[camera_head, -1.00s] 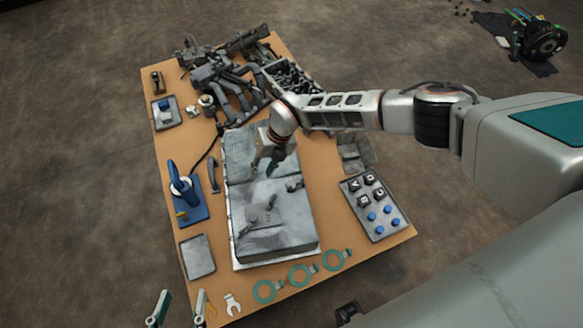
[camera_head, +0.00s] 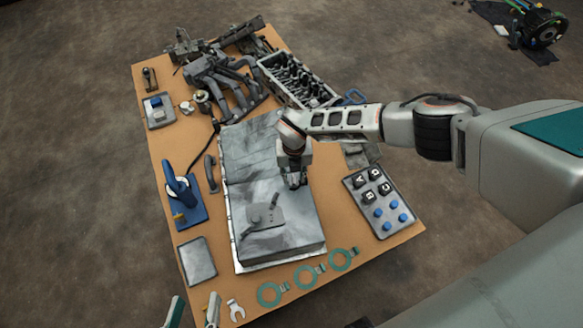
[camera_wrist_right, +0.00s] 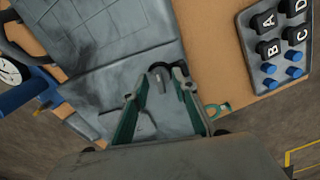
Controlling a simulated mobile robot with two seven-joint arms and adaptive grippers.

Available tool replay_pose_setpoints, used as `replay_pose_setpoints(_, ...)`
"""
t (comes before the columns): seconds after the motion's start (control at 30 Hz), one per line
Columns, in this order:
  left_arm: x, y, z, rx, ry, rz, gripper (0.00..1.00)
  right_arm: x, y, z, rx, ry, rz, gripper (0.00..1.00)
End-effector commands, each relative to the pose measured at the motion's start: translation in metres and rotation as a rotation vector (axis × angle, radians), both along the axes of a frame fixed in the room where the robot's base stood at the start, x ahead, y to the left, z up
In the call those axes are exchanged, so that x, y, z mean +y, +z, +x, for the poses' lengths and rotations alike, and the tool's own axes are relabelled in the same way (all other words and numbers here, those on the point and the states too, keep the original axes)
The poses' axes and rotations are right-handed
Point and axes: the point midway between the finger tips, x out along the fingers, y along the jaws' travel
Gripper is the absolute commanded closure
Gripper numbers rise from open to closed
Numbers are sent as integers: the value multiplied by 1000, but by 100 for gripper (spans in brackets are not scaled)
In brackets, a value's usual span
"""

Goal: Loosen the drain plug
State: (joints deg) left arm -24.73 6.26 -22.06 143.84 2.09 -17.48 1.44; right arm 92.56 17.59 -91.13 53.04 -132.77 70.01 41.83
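The large grey oil pan (camera_head: 265,165) lies on the brown table. A small dark fitting that looks like the drain plug (camera_wrist_right: 159,74) sits on its upper face, between the fingertips in the right wrist view. My right gripper (camera_head: 294,182) points down over that spot and hides the fitting in the head view. In the right wrist view its green-sided fingers (camera_wrist_right: 163,78) are apart, one on each side of the fitting; I cannot tell whether they touch it. My left gripper (camera_head: 193,308) is open and empty at the bottom left edge, clear of the pan.
A raised bracket (camera_head: 264,216) is on the pan's near part. A tray of lettered caps (camera_head: 378,200) is at the right, a blue-handled tool (camera_head: 180,190) at the left. Engine parts fill the back.

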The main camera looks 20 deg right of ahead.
Motion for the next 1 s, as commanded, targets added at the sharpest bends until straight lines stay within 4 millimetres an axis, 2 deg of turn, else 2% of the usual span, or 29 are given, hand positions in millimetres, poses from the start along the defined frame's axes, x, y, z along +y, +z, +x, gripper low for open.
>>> replay_pose_setpoints(0.07,-5,-3,-3,12,8,-34,60,0,-9,-2,3,0,0,72)
replay_pose_setpoints(0.33,-7,1,-2,9,12,-49,60,0,-5,2,-4,0,1,72)
replay_pose_setpoints(0.43,-7,1,-2,9,11,-48,60,0,-5,2,-4,0,1,98)
replay_pose_setpoints(0.47,-6,1,-2,8,11,-47,60,0,-5,2,-3,0,1,100)
replay_pose_setpoints(0.63,-6,1,-1,8,12,-46,60,0,-6,2,-3,4,1,100)
replay_pose_setpoints(0.83,-6,4,0,-1,12,-45,60,2,-5,2,-3,131,1,100)
replay_pose_setpoints(1.0,-6,4,0,0,11,-44,60,2,-6,1,-1,156,2,100)
